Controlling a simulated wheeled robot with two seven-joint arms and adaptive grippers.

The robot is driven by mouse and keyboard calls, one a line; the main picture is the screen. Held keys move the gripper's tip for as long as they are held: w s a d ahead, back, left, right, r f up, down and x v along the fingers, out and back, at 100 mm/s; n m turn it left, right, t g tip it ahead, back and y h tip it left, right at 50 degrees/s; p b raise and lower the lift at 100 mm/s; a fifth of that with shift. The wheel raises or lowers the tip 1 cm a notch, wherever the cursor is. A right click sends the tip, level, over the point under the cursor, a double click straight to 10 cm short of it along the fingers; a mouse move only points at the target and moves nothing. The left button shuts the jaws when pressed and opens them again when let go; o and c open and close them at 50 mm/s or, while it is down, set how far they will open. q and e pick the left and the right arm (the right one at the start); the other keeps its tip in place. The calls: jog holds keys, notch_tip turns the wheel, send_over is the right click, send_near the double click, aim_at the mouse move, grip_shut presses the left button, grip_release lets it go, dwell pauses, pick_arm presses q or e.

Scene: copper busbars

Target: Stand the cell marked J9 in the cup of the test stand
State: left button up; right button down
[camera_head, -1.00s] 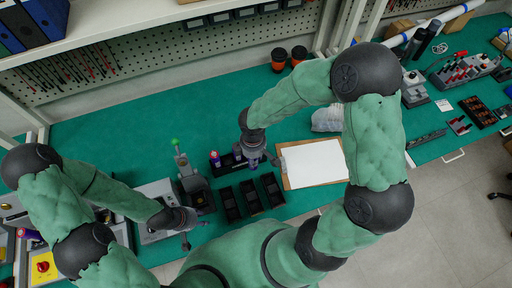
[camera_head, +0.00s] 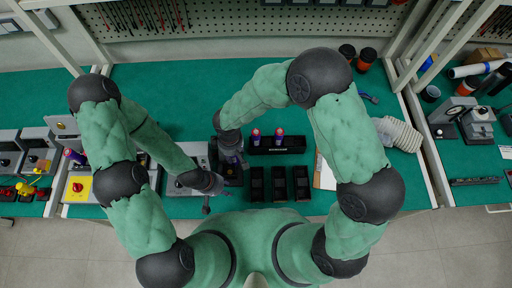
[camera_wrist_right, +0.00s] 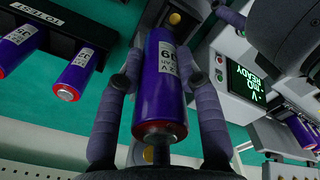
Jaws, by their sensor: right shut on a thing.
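My right gripper (camera_wrist_right: 160,115) is shut around a purple cell (camera_wrist_right: 165,80) with a red end and a white label. The label is upside down in the right wrist view; its large mark seems to be J9. In the head view my right gripper (camera_head: 233,162) is over the dark test stand (camera_head: 232,179), left of the rack. The stand is mostly covered and its cup is hidden there; I cannot tell whether the cell touches it. My left gripper (camera_head: 207,193) is low beside the stand, over the grey tester's front; its fingers are too small to read.
A black TO TEST rack (camera_head: 278,149) holds two purple cells (camera_head: 255,137); it also shows in the right wrist view (camera_wrist_right: 50,30). Three empty black bins (camera_head: 280,184) stand in front. A lit READY display (camera_wrist_right: 246,82) is right of the held cell.

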pick_arm(q)
jog(key=shift+f, duration=0.15)
jog(key=shift+f+b, duration=1.15)
jog(key=shift+b, duration=0.2)
pick_arm(e)
jog(key=shift+s+a+f, duration=0.1)
jog(key=shift+a+f, duration=0.35)
jog(key=shift+f, duration=0.4)
jog(key=shift+s+a+f, duration=0.1)
jog(key=shift+a+f, duration=0.4)
jog(key=shift+f, duration=0.35)
jog(key=shift+s+a+f, duration=0.1)
jog(key=shift+a+f, duration=0.35)
jog(key=shift+f, duration=0.4)
